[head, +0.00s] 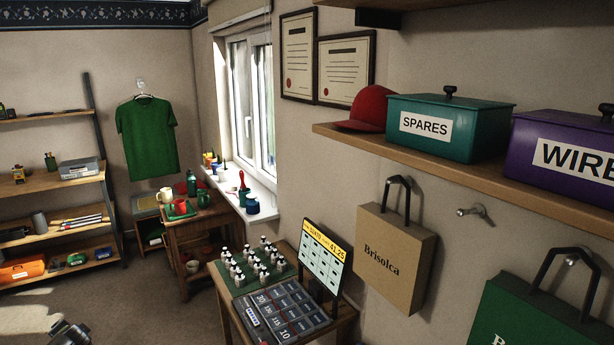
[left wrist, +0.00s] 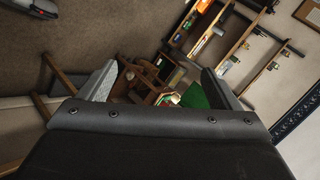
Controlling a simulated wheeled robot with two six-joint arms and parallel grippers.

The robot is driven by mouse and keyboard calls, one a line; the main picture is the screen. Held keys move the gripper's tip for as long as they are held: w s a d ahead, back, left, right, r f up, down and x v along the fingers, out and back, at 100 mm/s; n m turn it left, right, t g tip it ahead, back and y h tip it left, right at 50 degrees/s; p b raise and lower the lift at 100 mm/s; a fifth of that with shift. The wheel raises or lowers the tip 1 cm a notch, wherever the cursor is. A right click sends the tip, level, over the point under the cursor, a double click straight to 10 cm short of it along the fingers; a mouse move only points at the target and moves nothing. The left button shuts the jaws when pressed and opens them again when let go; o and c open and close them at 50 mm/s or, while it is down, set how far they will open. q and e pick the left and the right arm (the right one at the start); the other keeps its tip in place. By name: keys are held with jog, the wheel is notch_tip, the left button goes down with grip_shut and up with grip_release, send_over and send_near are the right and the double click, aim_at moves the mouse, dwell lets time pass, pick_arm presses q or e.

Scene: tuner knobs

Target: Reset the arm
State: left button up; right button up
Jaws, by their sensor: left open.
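My left gripper (left wrist: 158,82) is open and empty in the left wrist view, its two grey fingers wide apart with nothing between them. Beyond the fingers are the floor and furniture, seen tilted and some way off. In the head view a dark piece, which looks like part of my left arm or gripper, shows at the lower left edge over the floor; its jaws cannot be made out there. My right gripper is not seen in the head view.
A small table holds several small bottles on a green mat (head: 238,294), a numbered tray (head: 285,312) and a screen (head: 325,258). A wall shelf (head: 470,167) carries boxes and a red cap (head: 367,108). Bags (head: 394,258) hang below. Carpet (head: 130,300) is clear at left.

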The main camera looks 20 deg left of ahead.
pick_arm(q)
jog(key=s+a+f+m+g, duration=0.1)
jog(key=s+f+m, duration=0.15)
jog(key=s, duration=0.85)
jog(key=s+a+f+m, duration=0.1)
jog(key=s+f+m, duration=0.15)
jog(key=s, duration=0.95)
jog(key=s+d+f+n+h, duration=0.1)
jog(key=s+d+f+h, duration=0.1)
jog(key=d+f, duration=0.95)
jog(key=s+d+f+n+h, duration=0.2)
jog(key=d+f, duration=0.8)
jog(key=d, duration=0.2)
jog(key=d+f+n+g+h+b, duration=0.1)
jog(key=d+f+h, duration=0.35)
jog(key=d, duration=1.25)
jog(key=d+f+n+h, duration=0.1)
jog(key=d+f, duration=0.6)
jog(key=d, duration=1.1)
notch_tip(320, 180, down, 7)
jog(key=a+b, duration=0.1)
jog(key=b, duration=0.6)
jog(key=shift+s+a+f, duration=0.15)
jog(key=shift+f, duration=0.05)
